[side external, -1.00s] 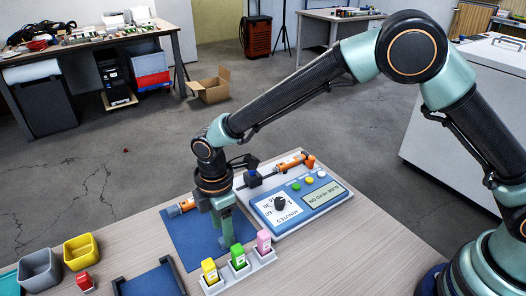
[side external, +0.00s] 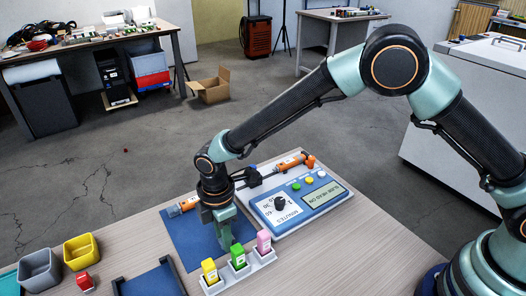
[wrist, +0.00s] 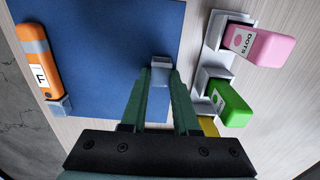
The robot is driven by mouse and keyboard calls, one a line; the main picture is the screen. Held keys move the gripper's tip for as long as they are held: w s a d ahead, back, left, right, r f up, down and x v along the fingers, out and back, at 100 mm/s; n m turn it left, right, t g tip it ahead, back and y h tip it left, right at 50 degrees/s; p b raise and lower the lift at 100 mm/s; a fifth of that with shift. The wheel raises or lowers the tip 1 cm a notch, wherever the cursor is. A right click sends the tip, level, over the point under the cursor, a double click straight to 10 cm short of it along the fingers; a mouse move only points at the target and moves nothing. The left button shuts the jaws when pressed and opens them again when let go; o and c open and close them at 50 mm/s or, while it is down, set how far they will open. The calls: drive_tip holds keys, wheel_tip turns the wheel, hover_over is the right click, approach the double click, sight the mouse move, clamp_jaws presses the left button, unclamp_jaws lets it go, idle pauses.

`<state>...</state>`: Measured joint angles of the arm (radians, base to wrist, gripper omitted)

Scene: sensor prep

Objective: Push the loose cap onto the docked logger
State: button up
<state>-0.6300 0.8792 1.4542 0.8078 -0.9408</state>
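My gripper (side external: 226,241) points down over the blue mat (side external: 188,234). In the wrist view its two green fingertips (wrist: 162,76) stand on either side of a small grey-blue block, seemingly the loose cap (wrist: 160,64). I see no clear gap beside the block, but cannot tell whether the fingers press on it. An orange logger (wrist: 37,58) with a grey band and white label lies at the mat's edge, its end at a small grey-blue holder (wrist: 60,106). The logger also shows in the side view (side external: 187,204), left of my gripper.
A white rack (side external: 262,261) with yellow (side external: 210,270), green (side external: 238,256) and pink (side external: 264,240) labelled pieces stands close right of my gripper. A blue control panel (side external: 330,207) lies behind. Grey (side external: 40,268) and yellow (side external: 82,250) bins stand at left.

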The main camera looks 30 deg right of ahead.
clamp_jaws()
drive_tip(key=shift+r, duration=2.55)
drive_tip(key=shift+r, duration=0.4)
wheel_tip(320, 180, up, 7)
hover_over(264, 178)
drive_tip(key=shift+f, duration=5.8)
